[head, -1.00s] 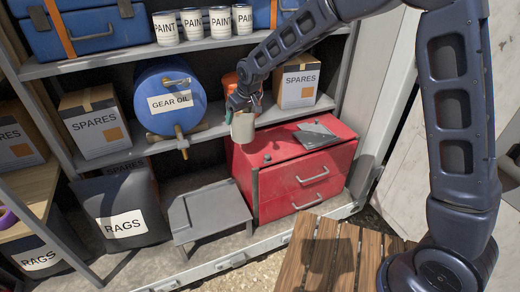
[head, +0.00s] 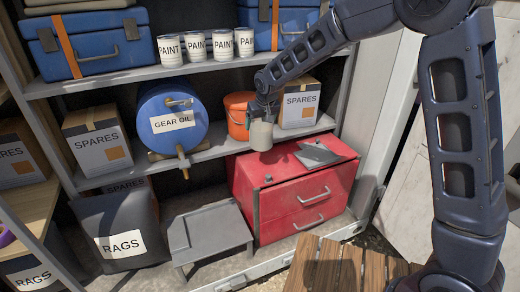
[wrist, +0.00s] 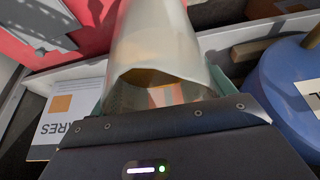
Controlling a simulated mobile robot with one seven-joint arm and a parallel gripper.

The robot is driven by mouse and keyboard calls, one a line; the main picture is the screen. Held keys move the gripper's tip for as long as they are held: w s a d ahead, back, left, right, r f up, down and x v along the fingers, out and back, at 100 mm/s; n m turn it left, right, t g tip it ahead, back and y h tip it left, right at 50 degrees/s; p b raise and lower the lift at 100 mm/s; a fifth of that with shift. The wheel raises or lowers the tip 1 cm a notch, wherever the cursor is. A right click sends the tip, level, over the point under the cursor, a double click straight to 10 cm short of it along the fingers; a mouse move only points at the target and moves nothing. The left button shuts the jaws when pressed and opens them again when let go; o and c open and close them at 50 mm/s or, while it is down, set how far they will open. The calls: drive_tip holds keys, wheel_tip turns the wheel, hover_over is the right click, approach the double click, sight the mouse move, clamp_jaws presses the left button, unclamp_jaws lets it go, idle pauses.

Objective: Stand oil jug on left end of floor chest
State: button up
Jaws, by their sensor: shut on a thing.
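The oil jug (head: 261,135) is a small pale grey-beige vessel. My gripper (head: 262,116) is shut on it and holds it close to upright. In the head view the jug's lower end overlaps the back left part of the red floor chest's top (head: 262,170); whether it touches cannot be told. In the wrist view the jug (wrist: 165,40) fills the upper middle, its open mouth toward the camera. The chest (wrist: 100,20) shows behind it there. The gripper's fingers are mostly hidden by the jug and the wrist.
A dark grey flat piece (head: 318,154) lies on the chest's right part; the left end looks clear. Behind, a shelf holds a blue gear oil drum (head: 172,115), an orange bucket (head: 237,112) and a spares box (head: 299,104). A grey low stand (head: 208,233) is left of the chest.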

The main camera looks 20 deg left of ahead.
sight(266, 125)
wheel_tip(266, 125, down, 12)
drive_tip(key=shift+r, duration=0.15)
idle(0.5)
drive_tip(key=o, duration=1.5)
drive_tip(key=v, duration=1.2)
